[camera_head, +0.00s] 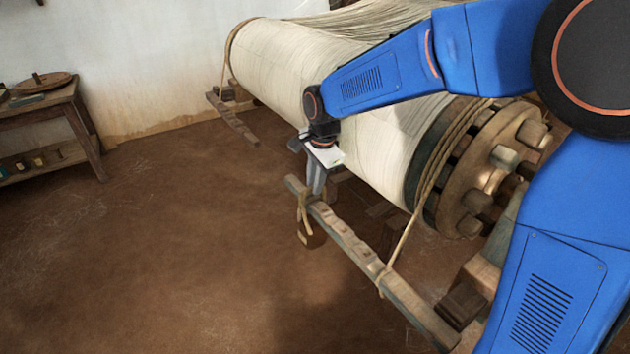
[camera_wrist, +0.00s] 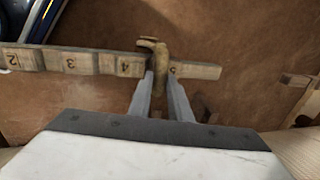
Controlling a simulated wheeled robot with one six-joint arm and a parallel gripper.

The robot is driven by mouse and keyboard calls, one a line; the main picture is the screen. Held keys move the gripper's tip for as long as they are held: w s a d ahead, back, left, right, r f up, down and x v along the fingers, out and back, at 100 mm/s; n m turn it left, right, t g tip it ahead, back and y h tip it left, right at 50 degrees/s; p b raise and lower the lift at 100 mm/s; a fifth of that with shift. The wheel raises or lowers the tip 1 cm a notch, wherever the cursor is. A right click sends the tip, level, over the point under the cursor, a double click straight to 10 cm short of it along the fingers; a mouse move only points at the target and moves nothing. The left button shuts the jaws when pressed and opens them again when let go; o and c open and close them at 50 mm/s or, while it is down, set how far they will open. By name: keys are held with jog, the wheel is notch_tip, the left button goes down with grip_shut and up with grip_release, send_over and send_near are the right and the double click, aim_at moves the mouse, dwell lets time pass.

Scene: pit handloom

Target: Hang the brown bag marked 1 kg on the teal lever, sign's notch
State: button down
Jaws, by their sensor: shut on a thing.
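The lever (camera_head: 345,237) is a worn wooden beam with faded grey-teal sides and notches along its top. Whether the loop bears on the lever cannot be told.
A large cloth-wound beam (camera_head: 310,75) with a pegged wheel (camera_head: 480,170) lies close behind the lever. A rope (camera_head: 410,232) ties to the lever's middle. A wooden table (camera_head: 40,120) stands far left. The brown floor left of the lever is clear. No sign is visible.

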jog(key=shift+f, duration=0.2)
dwell(0.7)
jog(key=c, duration=1.6)
grip_release()
jog(key=shift+o, duration=0.2)
